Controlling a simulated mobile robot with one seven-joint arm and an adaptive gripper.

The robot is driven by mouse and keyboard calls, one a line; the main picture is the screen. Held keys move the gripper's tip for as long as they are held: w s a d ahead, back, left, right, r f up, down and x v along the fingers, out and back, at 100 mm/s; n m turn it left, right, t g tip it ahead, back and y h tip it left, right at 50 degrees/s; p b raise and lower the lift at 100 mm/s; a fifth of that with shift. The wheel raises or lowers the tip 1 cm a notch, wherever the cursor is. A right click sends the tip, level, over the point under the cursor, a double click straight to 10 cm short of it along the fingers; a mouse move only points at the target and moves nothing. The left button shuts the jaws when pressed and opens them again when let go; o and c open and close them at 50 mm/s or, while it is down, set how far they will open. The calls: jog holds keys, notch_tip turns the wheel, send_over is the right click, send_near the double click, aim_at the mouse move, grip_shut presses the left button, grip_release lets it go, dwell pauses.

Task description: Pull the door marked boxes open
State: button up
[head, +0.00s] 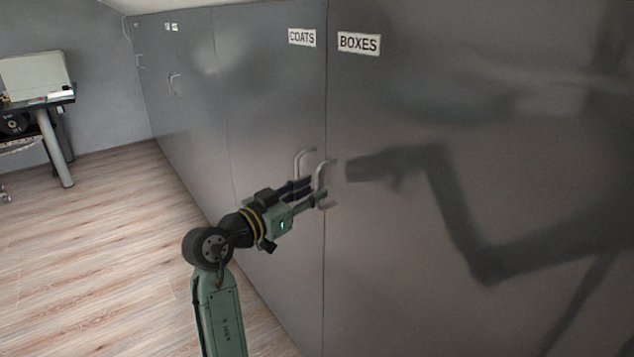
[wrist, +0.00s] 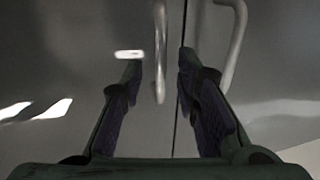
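The grey door marked BOXES (head: 450,95) is closed, flush with the COATS door (head: 265,95) on its left. Its curved metal handle (head: 321,176) is near the seam, beside the COATS handle (head: 299,162). My gripper (head: 316,190) is at handle height, its fingertips close to the BOXES handle in the head view. In the wrist view my gripper (wrist: 160,70) is open, with one handle (wrist: 160,45) between the fingers in the picture. Another handle (wrist: 237,45) is outside the right finger.
More closed grey doors with handles (head: 175,84) run along the wall to the left. A desk (head: 48,110) with a pale box-shaped object (head: 35,75) stands at the far left. The wooden floor (head: 110,240) left of the doors is clear.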

jog(key=shift+x, duration=1.4)
jog(key=shift+c, duration=0.4)
grip_shut()
